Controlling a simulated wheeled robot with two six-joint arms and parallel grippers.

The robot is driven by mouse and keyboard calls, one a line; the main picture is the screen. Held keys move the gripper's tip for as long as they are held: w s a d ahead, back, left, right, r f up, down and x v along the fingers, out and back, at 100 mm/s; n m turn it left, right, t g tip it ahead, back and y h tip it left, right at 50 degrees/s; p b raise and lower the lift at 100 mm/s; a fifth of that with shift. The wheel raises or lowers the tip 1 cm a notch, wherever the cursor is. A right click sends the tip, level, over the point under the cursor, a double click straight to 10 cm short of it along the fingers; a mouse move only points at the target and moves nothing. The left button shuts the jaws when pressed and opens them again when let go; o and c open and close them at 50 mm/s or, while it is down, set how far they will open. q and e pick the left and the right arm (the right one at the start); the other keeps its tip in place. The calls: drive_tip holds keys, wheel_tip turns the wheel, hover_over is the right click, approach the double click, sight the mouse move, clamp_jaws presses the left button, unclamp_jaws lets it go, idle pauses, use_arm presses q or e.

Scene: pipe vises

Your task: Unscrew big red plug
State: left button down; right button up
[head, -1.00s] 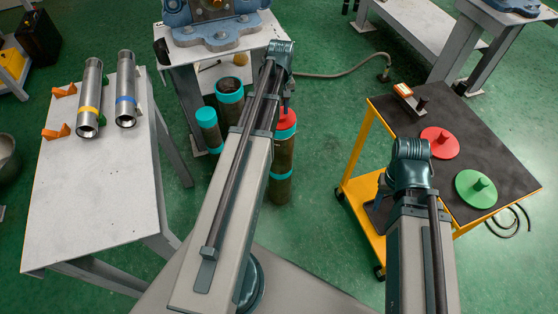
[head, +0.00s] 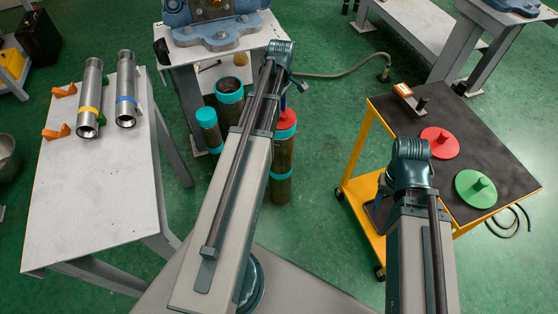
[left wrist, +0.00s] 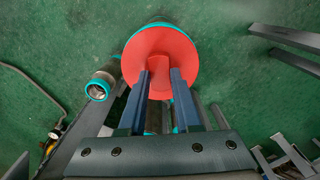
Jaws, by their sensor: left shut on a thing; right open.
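The big red plug (head: 287,120) sits on top of a standing dark pipe with a teal band (head: 281,176), behind my left forearm in the head view. In the left wrist view the plug (left wrist: 178,50) is a wide red disc with a raised grip in its middle. My left gripper (head: 284,102) is over the plug; its two blue fingers (left wrist: 160,74) are shut on that grip from both sides. The plug's threads are hidden. My right gripper (head: 376,208) is low beside the yellow cart, mostly hidden by its own arm; it is open and apart from the plug.
Two teal-ended pipes (head: 208,128) (head: 230,100) stand left of the plugged pipe. The cart (head: 500,165) carries another red plug (head: 439,142) and a green one (head: 482,190). A blue vise (head: 220,32) stands behind. Steel pipes (head: 90,98) lie on the left table (head: 95,200).

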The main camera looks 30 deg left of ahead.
use_arm(q)
drive_tip(key=n, duration=0.7)
drive_tip(key=c, duration=0.7)
unclamp_jaws()
drive_tip(key=shift+r, duration=0.1)
wheel_tip(320, 180, up, 2)
drive_tip(key=shift+r+p, duration=0.15)
drive_tip(key=shift+p, duration=1.1)
